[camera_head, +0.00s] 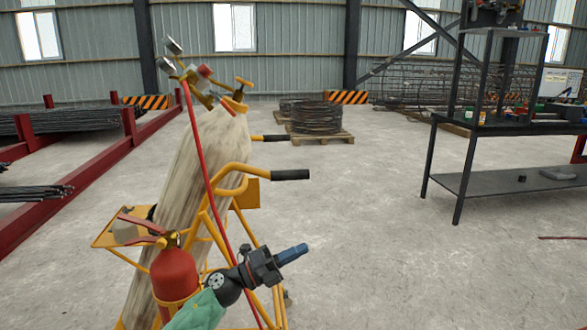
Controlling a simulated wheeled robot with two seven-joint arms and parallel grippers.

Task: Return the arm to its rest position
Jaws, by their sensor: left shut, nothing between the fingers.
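My left gripper (304,248) is low in the middle of the head view, with dark links and a dark blue tip pointing right. Its fingers are shut with nothing between them. My left arm comes in from the bottom edge in a pale green sleeve. The gripper appears in front of the yellow frame of a gas cylinder cart (233,183); I cannot tell the gap between them. My right gripper is not in view.
The cart carries a tall, worn cylinder (190,180) with gauges and a red hose, and a red fire extinguisher (175,274). A dark metal table (500,182) stands at right. Wire coils (315,117) lie on a pallet behind. The concrete floor between is clear.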

